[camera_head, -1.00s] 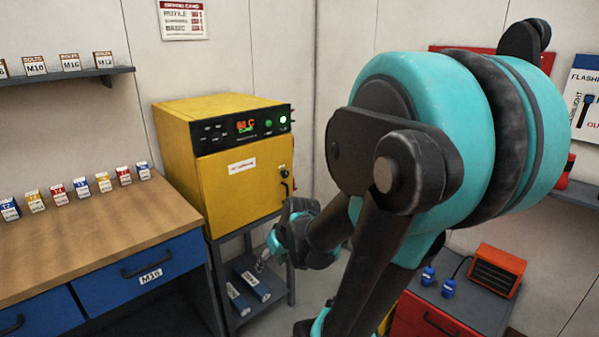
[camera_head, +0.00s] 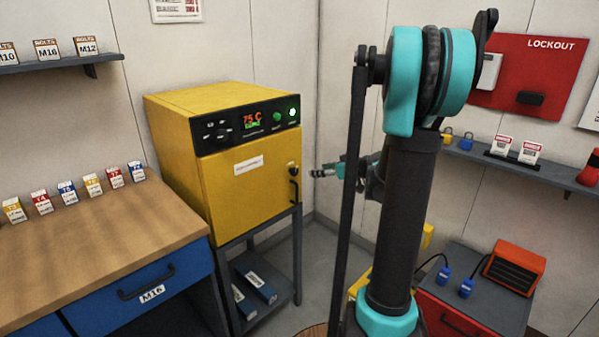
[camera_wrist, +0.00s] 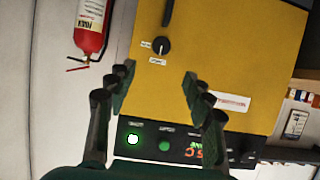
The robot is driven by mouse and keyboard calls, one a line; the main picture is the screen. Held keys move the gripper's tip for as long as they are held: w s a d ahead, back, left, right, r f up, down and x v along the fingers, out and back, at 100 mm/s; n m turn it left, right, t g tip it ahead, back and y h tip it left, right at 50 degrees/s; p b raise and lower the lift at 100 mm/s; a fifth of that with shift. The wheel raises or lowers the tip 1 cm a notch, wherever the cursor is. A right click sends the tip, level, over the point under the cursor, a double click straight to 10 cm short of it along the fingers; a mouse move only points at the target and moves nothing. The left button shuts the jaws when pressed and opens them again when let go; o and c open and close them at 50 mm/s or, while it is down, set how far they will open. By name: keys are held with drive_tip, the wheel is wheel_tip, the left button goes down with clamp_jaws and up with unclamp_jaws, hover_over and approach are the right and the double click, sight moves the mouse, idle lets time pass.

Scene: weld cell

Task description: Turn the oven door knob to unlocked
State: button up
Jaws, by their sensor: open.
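The oven (camera_head: 218,165) is a yellow box with a black control panel, standing on a grey stand. Its door knob (camera_head: 293,168) is small and dark, at the door's right edge above the dark handle (camera_head: 295,188). The wrist view, turned over, shows the round black knob (camera_wrist: 161,46) with two small white labels beside it; a light mark on it seems to point toward the lower label, whose text is too small to read. My gripper (camera_head: 318,173) is just right of the knob. In the wrist view my gripper (camera_wrist: 158,74) is open and empty, its fingers apart from the knob.
A wooden bench (camera_head: 90,235) with small cartons stands left of the oven. A red fire extinguisher (camera_wrist: 91,28) shows in the wrist view. A red cabinet (camera_head: 455,310) with an orange heater (camera_head: 514,268) stands at right, below a shelf (camera_head: 545,170) and a lockout board (camera_head: 525,75).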

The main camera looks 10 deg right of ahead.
sight(296, 171)
drive_tip(key=x, duration=1.3)
drive_tip(key=shift+a+f, duration=0.1)
drive_tip(key=shift+a, duration=0.05)
drive_tip(key=shift+c, duration=0.5)
drive_tip(key=c, duration=1)
